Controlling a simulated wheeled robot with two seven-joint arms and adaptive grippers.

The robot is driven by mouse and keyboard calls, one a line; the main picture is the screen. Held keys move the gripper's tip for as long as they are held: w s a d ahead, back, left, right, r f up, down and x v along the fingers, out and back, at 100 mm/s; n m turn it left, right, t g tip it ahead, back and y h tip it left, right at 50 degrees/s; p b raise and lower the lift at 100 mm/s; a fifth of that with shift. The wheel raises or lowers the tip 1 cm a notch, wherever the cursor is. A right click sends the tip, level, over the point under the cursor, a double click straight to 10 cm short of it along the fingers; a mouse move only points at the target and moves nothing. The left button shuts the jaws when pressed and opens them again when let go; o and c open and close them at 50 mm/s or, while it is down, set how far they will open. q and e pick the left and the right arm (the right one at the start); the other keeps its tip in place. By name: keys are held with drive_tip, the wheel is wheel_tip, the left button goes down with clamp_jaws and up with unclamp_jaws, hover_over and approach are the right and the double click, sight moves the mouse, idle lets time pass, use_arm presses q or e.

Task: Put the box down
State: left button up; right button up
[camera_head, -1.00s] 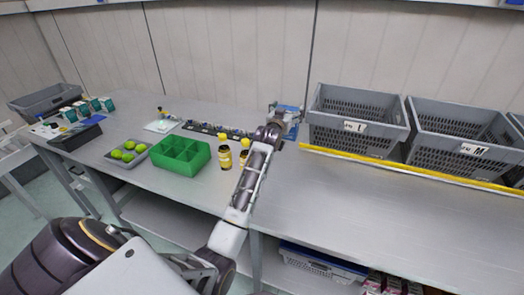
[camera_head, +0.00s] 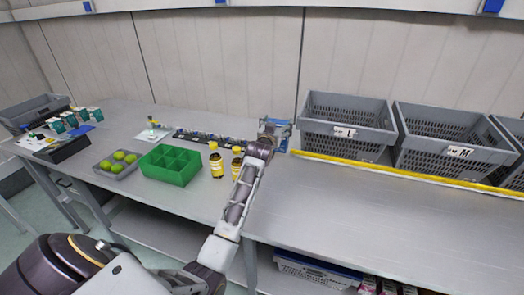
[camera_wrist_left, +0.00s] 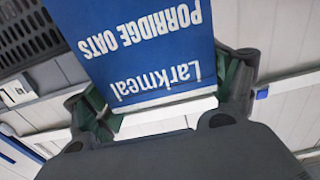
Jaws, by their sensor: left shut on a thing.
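A blue box (camera_wrist_left: 140,45) with white lettering reading "Larkmeal Porridge Oats" fills the middle of the left wrist view, its text upside down. My left gripper (camera_wrist_left: 165,92) is shut on it, with a green-padded finger at each side. In the head view, my left gripper (camera_head: 270,140) is over the back of the table (camera_head: 330,210), left of the grey L crate. Only a little of the box (camera_head: 276,124) shows there, mostly hidden by the gripper. I cannot tell whether the box touches the table. My right gripper is not in view.
Grey crates marked L (camera_head: 346,125) and M (camera_head: 450,145) stand behind a yellow strip (camera_head: 400,169). Two yellow-capped bottles (camera_head: 216,163), a green divided tray (camera_head: 171,165) and a tray of green fruit (camera_head: 117,162) stand left of my arm. The front right tabletop is clear.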

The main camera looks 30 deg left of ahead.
use_arm(q)
wheel_tip(320, 180, down, 5)
drive_tip(key=shift+f, duration=2.15)
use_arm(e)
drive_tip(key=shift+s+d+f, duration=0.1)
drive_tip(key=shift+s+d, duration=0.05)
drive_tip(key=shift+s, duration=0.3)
use_arm(q)
drive_tip(key=shift+f, duration=0.1)
